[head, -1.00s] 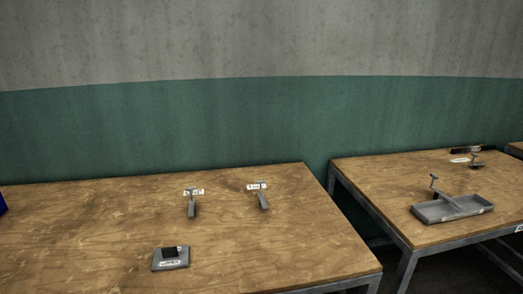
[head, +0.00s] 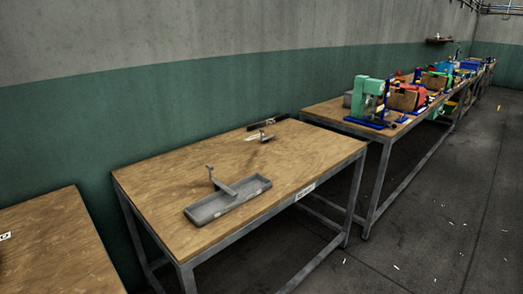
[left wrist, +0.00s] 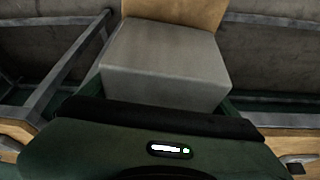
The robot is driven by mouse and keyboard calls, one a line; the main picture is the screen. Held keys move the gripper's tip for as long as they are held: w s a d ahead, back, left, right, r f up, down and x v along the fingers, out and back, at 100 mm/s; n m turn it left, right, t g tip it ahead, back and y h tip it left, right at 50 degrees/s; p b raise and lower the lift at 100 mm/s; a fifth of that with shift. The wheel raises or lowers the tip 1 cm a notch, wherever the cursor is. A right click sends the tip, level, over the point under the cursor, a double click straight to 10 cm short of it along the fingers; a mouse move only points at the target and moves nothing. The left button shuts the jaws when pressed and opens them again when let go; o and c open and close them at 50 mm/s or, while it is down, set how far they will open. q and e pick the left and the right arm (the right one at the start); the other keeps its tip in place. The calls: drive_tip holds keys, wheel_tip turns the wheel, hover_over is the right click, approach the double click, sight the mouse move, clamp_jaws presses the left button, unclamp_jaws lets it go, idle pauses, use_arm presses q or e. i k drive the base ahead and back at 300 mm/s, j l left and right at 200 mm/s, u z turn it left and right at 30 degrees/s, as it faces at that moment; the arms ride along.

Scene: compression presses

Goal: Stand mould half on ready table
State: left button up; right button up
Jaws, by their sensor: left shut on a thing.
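In the left wrist view a plain grey block (left wrist: 165,65), which I take as the mould half, sits at my left gripper (left wrist: 165,118). The gripper is shut on it; its fingertips are largely hidden. A tan surface (left wrist: 180,12) shows just beyond the block. In the head view a wooden-topped table (head: 270,180) with grey metal legs stands in the middle. It has a white label on its front edge, too small to read for certain. Neither gripper shows in the head view, and my right gripper is in no view.
On the middle table are a shallow grey tray (head: 228,199) with a small stand at it, a small metal stand (head: 263,136) and a black bar (head: 268,122). Its right part is bare. Another table (head: 60,245) is at left. A long bench (head: 325,112) holds green and red presses.

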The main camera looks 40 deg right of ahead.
sight(259, 162)
drive_tip(key=l+z, duration=0.1)
drive_tip(key=l, duration=0.4)
drive_tip(key=i+l+z, duration=0.1)
drive_tip(key=l, duration=0.35)
drive_tip(key=i+l+z, duration=0.1)
drive_tip(key=l, duration=0.4)
drive_tip(key=i+l+z, duration=0.1)
drive_tip(key=l, duration=0.35)
